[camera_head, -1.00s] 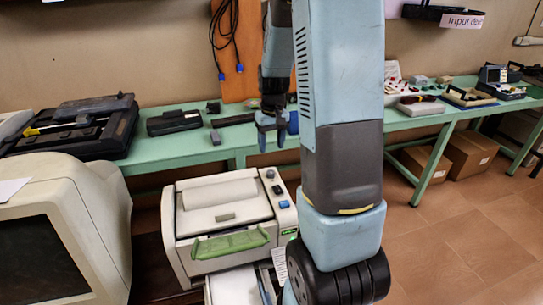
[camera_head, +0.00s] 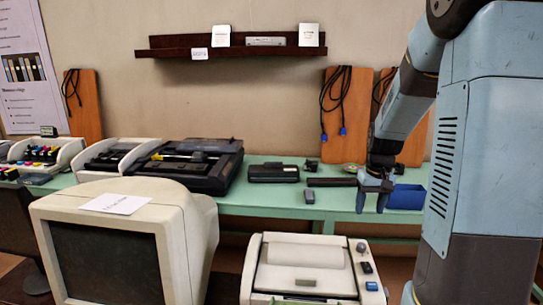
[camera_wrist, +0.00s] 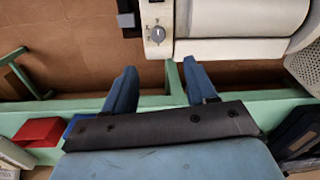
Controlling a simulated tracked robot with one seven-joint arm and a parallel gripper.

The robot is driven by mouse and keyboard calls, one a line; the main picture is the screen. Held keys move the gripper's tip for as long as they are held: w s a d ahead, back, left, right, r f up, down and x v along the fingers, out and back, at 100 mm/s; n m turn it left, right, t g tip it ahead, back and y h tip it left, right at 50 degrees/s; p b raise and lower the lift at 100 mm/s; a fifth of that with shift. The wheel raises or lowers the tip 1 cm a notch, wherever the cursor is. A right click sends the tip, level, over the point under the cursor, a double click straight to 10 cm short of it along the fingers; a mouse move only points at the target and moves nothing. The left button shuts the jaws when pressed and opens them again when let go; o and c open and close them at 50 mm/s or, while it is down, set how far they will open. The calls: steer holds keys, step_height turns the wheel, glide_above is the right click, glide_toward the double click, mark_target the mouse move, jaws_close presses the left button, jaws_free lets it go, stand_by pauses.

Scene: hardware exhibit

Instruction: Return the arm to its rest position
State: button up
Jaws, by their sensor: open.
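My gripper (camera_head: 374,196) is open and empty, with its blue fingers pointing down in front of the green table (camera_head: 262,204) in the head view. My arm stands raised at the right of that view. In the wrist view my gripper (camera_wrist: 154,88) shows two blue fingers spread apart with nothing between them. Below the fingers there lie the green table edge (camera_wrist: 240,105) and the brown floor (camera_wrist: 80,45). The fingers look apart from everything around them.
A beige monitor (camera_head: 185,215) and a white printer (camera_head: 305,262) stand in front. Black devices (camera_head: 272,172) and a blue box (camera_head: 406,197) sit on the table. A dark shelf (camera_head: 235,50) hangs on the wall. A red box (camera_wrist: 38,132) shows in the wrist view.

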steer(key=s+a+r+t, duration=0.2)
steer(key=s+a+r, duration=0.4)
steer(key=s+r, duration=0.3)
steer(key=s+a+r+t, duration=0.3)
steer(key=s+a+r, duration=0.2)
steer(key=s+r, duration=0.3)
steer(key=s, duration=0.4)
steer(key=shift+s+a+r+n, duration=0.25)
steer(key=shift+a+r+n, duration=0.05)
steer(key=shift+a+r, duration=0.1)
stand_by(1.4)
